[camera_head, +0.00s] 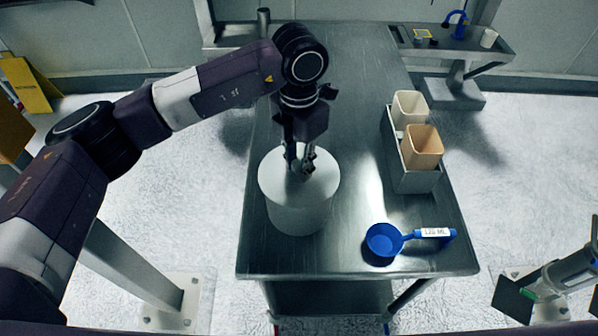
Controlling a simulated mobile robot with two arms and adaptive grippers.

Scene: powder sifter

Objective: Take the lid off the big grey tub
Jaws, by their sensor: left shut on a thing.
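The big grey tub (298,217) stands upright on the metal table, left of its middle. Its round pale lid (273,178) covers the top, and I see no clear gap between lid and tub wall. My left gripper (302,174) points straight down over the lid's middle. Its fingers are shut on the lid's handle, which they mostly hide. My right gripper (540,292) is at the lower right, beyond the table's edge and far from the tub. Its finger opening is hard to make out.
A blue scoop (384,240) with a labelled handle lies near the table's front edge. A grey bin (416,181) holds a pale cup (409,107) and a tan cup (422,148) at the right edge. The table behind the tub is clear.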

